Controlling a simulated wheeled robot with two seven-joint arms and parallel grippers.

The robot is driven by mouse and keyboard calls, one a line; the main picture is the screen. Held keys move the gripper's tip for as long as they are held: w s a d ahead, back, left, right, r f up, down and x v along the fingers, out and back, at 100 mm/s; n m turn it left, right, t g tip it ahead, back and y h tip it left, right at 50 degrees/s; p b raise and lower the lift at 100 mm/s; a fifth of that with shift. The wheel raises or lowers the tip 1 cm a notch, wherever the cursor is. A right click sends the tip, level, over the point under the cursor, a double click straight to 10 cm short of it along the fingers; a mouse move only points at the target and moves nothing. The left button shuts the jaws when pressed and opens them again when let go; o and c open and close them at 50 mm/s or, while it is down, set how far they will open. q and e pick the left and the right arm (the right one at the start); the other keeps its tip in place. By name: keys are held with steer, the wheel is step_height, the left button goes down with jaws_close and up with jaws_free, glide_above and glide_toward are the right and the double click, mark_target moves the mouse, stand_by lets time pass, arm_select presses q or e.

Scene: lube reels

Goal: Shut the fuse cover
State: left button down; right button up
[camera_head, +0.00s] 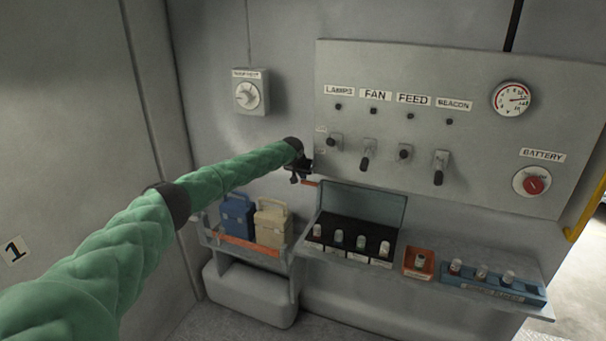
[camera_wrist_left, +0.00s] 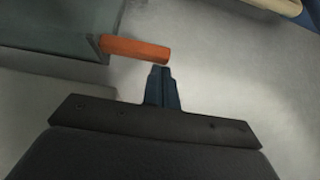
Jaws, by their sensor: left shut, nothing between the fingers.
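The fuse cover (camera_head: 365,203) is a greenish, see-through lid standing up, open, at the back of a dark fuse box (camera_head: 352,230) on the shelf. It also shows in the left wrist view (camera_wrist_left: 48,28), at the upper left. An orange handle (camera_wrist_left: 135,50) sticks out sideways from the cover; in the head view it shows small beside my gripper. My left gripper (camera_head: 301,178) is shut and empty, at the cover's upper left corner. In the left wrist view its fingertips (camera_wrist_left: 161,72) are by the handle's free end; I cannot tell whether they touch. My right gripper is not in view.
Several labelled fuses stand in the box. An orange tray (camera_head: 418,262) and a blue rack (camera_head: 490,281) sit to its right. A blue can (camera_head: 237,216) and a beige can (camera_head: 271,224) stand left. A switch panel (camera_head: 450,110) hangs above.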

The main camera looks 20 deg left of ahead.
arm_select(q)
steer(key=shift+w+f, duration=0.2)
steer(key=shift+f, duration=0.1)
steer(key=shift+s, duration=0.1)
